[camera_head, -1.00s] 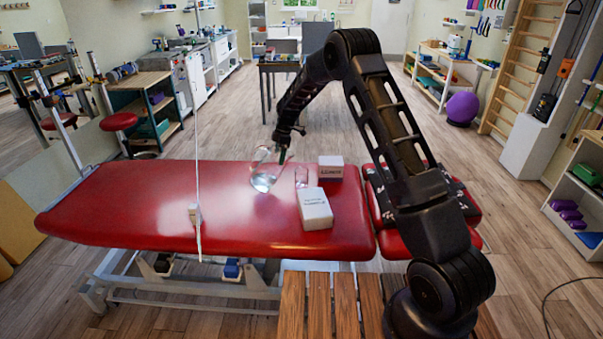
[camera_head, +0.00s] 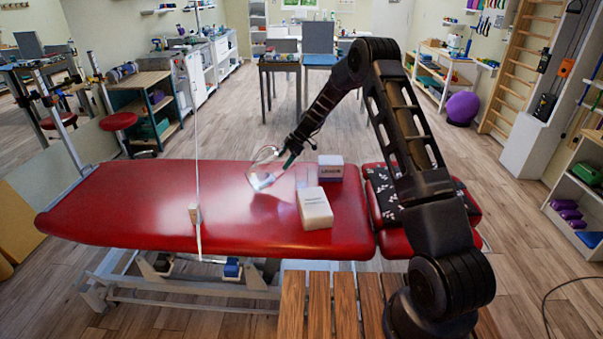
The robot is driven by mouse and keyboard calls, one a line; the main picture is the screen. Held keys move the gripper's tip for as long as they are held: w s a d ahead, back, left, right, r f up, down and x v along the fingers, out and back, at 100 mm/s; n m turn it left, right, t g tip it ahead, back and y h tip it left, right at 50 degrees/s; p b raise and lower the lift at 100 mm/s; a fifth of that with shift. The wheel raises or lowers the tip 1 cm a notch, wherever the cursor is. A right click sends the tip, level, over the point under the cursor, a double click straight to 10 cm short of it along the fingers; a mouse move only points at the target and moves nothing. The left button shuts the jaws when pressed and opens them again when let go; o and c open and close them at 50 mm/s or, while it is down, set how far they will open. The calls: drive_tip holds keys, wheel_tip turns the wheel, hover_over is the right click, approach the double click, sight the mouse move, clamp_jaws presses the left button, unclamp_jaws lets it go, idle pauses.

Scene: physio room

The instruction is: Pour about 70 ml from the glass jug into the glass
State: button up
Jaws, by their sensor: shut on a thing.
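The glass jug (camera_head: 261,181) is held over the red treatment table (camera_head: 150,208), left of two white boxes. It is clear, with a pale, bright patch low in it that looks like liquid. It looks tilted; its exact angle is hard to tell. My gripper (camera_head: 284,162) is shut on the jug at its right side. The glass (camera_head: 302,178) is very faint, just right of the jug and beside the boxes. Its level cannot be read, and no stream can be made out.
A white box (camera_head: 314,208) lies in front of the glass, and another box (camera_head: 330,168) stands to its right.

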drive_tip(key=shift+w+d+f+y, duration=0.1)
drive_tip(key=shift+d+y, duration=0.05)
drive_tip(key=shift+y, duration=0.25)
drive_tip(key=shift+w+d+r+g+y, duration=0.1)
drive_tip(key=shift+d+r+g+y, duration=0.25)
drive_tip(key=shift+y, duration=0.55)
drive_tip(key=shift+w+d+f+y, duration=0.1)
drive_tip(key=shift+d+f+y, duration=0.1)
drive_tip(key=shift+d+y, duration=0.25)
drive_tip(key=shift+w+d+f+g+y+p, duration=0.15)
drive_tip(key=shift+d+y+p, duration=0.1)
drive_tip(key=shift+d, duration=0.1)
drive_tip(key=shift+w+d+f+g+y+p, duration=0.1)
drive_tip(key=shift+d+y, duration=0.1)
drive_tip(key=shift+d, duration=0.15)
drive_tip(key=shift+d+r+y+p, duration=0.15)
drive_tip(key=shift+d+y+p, duration=0.05)
drive_tip(key=shift+y+p, duration=0.35)
idle(0.7)
drive_tip(key=shift+a, duration=0.1)
idle(1.2)
